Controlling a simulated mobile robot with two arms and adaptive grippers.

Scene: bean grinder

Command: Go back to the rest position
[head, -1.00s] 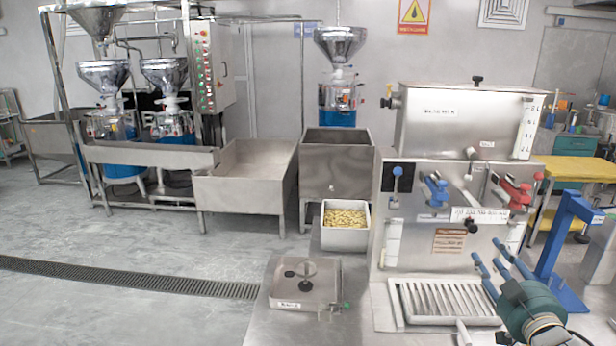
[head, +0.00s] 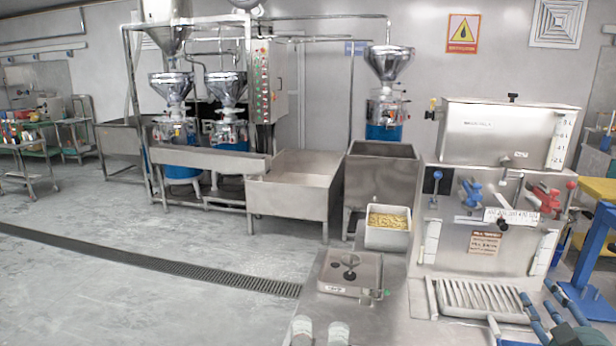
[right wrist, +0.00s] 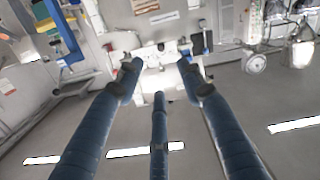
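My right gripper (head: 540,298) shows at the lower right of the head view, in front of the slatted tray of the steel machine. In the right wrist view its blue fingers (right wrist: 160,80) are spread apart with nothing between them, so it is open and empty. Two pale rounded tips at the bottom edge of the head view look like part of my left gripper (head: 320,332). The rest of it is cut off, so its opening cannot be told.
The steel machine (head: 485,264) with coloured handles stands at the right. A blue stand (head: 596,245) is at the right edge. The floor (head: 130,235) at left is open.

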